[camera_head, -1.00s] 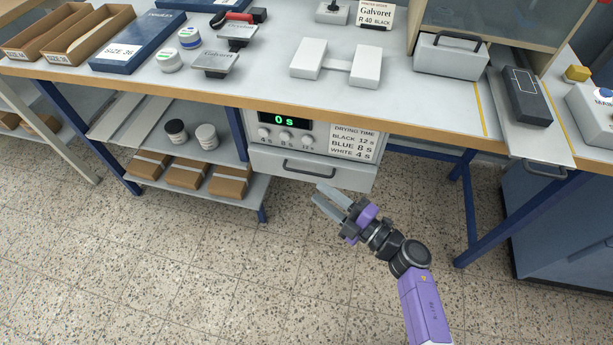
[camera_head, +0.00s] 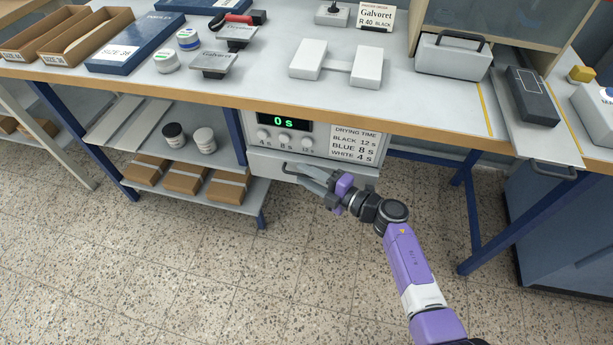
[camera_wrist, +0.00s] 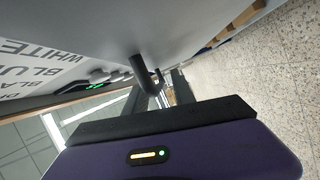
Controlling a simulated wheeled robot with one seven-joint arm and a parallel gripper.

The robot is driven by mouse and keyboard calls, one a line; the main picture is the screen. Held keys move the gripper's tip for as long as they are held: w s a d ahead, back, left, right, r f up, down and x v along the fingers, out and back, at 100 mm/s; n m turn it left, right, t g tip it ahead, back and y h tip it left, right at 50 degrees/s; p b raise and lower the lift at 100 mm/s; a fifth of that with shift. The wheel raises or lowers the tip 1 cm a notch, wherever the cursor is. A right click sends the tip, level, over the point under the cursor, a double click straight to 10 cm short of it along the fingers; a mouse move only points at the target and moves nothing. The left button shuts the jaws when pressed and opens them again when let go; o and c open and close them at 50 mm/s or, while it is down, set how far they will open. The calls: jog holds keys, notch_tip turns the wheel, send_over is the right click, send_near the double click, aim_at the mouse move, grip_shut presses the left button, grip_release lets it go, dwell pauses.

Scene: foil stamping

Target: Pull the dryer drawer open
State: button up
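The dryer drawer (camera_head: 264,166) is a pale front below the dryer panel, under the bench, and it looks shut. It fills the upper middle of the wrist view (camera_wrist: 190,40). Its dark handle (camera_wrist: 142,74) shows there, reaching in toward my fingers. In the head view my gripper (camera_head: 296,174) hides most of the handle. My gripper is open, with its two grey fingers apart at the handle. The handle's end appears to lie between the fingers (camera_wrist: 158,96); I cannot tell whether they touch it.
The dryer panel (camera_head: 293,137) reads 0 s. The floor in front of the drawer is clear.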

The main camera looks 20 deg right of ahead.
jog(key=shift+w, duration=0.1)
grip_shut()
dwell(1.4)
